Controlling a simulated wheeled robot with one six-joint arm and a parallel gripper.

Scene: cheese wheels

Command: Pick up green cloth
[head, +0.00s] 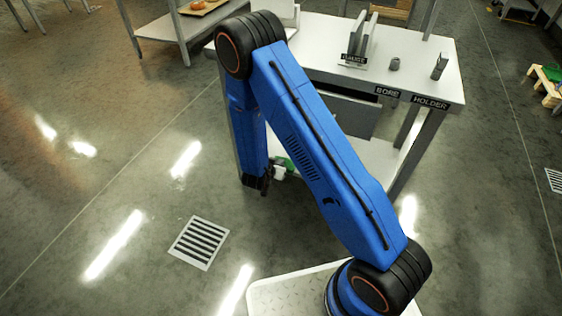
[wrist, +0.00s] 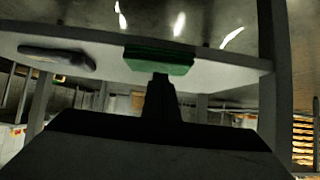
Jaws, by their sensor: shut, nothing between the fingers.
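The green cloth (wrist: 160,60) looks like a small folded block on the pale lower shelf (wrist: 225,66) of the workbench. In the wrist view it lies straight beyond the tip of my gripper (wrist: 161,80). In the head view a bit of the green cloth (head: 286,162) shows between my arm links, beside the wrist. My gripper is shut and empty, with its dark tip close to the cloth's near edge in the picture. I cannot tell whether they touch. In the head view the fingers are too small and hidden to make out.
A dark grey elongated object (wrist: 57,58) lies on the same shelf, left of the cloth in the wrist view. The white bench top (head: 320,30) is above the shelf, with a drawer front (head: 335,113) below it. A bench leg (head: 407,150) stands to the right. A floor grate (head: 198,243) lies at left.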

